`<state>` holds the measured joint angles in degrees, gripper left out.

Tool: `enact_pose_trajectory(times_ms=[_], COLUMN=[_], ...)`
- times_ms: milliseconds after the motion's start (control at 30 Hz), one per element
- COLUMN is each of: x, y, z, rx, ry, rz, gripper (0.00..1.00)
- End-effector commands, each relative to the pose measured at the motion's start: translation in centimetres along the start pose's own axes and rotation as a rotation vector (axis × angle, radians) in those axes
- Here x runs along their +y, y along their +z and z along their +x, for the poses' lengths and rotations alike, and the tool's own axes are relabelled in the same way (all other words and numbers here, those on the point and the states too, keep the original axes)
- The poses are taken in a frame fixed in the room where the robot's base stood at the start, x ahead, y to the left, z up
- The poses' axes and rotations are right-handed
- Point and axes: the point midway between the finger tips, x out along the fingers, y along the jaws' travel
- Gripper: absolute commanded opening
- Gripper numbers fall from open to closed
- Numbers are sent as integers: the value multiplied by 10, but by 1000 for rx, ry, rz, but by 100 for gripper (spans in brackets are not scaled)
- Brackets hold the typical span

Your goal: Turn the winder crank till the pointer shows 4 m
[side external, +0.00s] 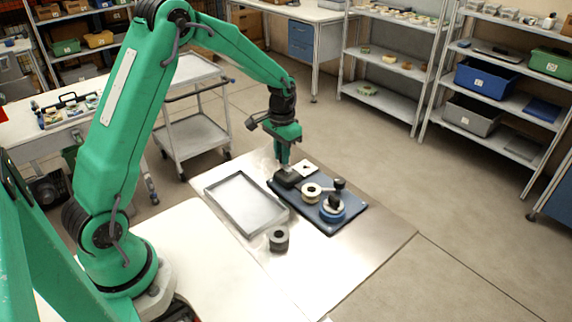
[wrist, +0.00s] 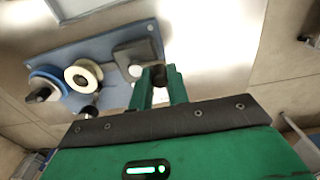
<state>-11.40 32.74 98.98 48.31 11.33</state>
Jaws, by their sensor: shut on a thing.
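My gripper (side external: 284,163) points down over the far left end of a blue board (side external: 325,223). In the wrist view, its fingers (wrist: 158,88) are shut on a small dark part (wrist: 158,74) beside a dark grey block (wrist: 127,50). I cannot tell whether this part is the crank handle. The block carries a pale round spot. A cream reel (side external: 311,193) and a blue reel with a dark hub (side external: 332,213) sit on the board. A black knob (side external: 339,184) stands behind the blue reel. No pointer or scale can be read.
A shallow grey tray (side external: 228,214) lies left of the board. A dark grey ring (side external: 278,240) stands in front of it on the metal sheet. A white plate (side external: 306,168) with a dark spot is at the board's back edge. The sheet's front right is clear.

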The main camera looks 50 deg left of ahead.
Motion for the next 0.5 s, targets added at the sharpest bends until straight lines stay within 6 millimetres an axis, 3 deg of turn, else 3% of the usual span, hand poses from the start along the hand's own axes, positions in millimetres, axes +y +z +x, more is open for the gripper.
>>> enact_pose_trajectory(times_ms=[500], x=[3], y=[-10], z=[-1], rx=[1], ry=[0], rz=[2], gripper=[1])
